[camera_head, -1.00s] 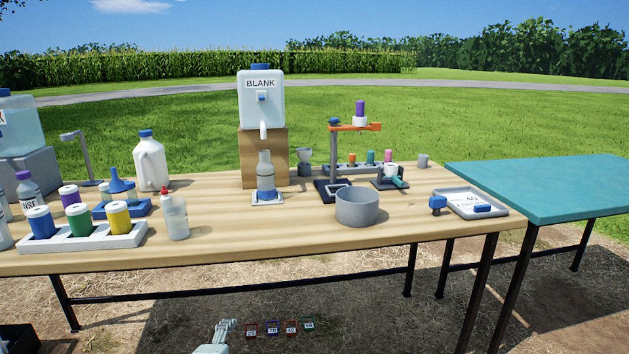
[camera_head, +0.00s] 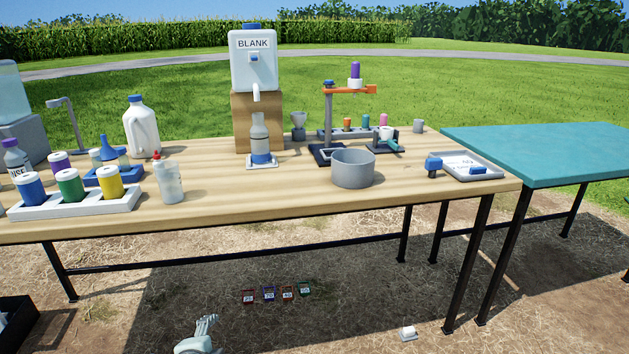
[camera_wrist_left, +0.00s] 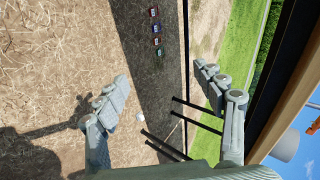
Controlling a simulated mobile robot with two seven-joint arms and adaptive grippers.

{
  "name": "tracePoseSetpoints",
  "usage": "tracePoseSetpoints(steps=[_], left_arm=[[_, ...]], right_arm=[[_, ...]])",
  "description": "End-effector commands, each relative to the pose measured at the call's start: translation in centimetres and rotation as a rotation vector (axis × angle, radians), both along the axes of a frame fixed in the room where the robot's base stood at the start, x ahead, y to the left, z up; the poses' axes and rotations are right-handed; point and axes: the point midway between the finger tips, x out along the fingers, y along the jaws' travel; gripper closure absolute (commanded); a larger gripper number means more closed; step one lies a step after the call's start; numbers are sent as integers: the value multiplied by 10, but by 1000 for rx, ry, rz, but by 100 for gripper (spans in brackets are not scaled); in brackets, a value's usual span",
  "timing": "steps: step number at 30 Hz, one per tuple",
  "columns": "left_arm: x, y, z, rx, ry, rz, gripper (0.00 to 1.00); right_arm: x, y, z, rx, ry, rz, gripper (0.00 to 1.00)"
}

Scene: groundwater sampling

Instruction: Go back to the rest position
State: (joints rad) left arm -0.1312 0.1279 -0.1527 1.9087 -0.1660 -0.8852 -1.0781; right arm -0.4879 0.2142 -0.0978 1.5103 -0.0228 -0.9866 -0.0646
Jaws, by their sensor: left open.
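My left gripper (camera_head: 207,326) shows at the bottom edge of the head view, over the ground in front of the wooden table (camera_head: 290,215). In the left wrist view its two fingers stand wide apart, so the gripper (camera_wrist_left: 163,80) is open. Nothing is between the fingers. It is clear of the table and holds no object. Most of the left arm is cut off by the frame. My right gripper is in neither view.
The table carries a BLANK container (camera_head: 253,75), a bottle (camera_head: 260,135), a grey bowl (camera_head: 353,170) and a tray (camera_head: 490,172). A teal table (camera_head: 550,150) adjoins at right. Several small cards (camera_head: 269,293) and a white object (camera_head: 408,333) lie on the ground. A dark crate (camera_head: 20,325) stands lower left.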

Motion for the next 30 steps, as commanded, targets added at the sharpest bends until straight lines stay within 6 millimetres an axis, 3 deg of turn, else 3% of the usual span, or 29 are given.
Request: tracePoseSetpoints(steps=[5,8,12,15,18,30], left_arm=[[-20,11,-16,-73,50,79,31],[-61,22,-44,-214,145,238,31],[-137,41,-84,-427,296,557,31],[-187,50,-102,-535,373,777,31],[-221,56,-112,-600,417,940,31],[-223,56,-113,-604,420,952,31]], right_arm=[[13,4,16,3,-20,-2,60],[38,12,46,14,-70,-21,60],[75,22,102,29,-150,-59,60],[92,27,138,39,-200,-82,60],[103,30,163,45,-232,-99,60],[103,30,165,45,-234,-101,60]])
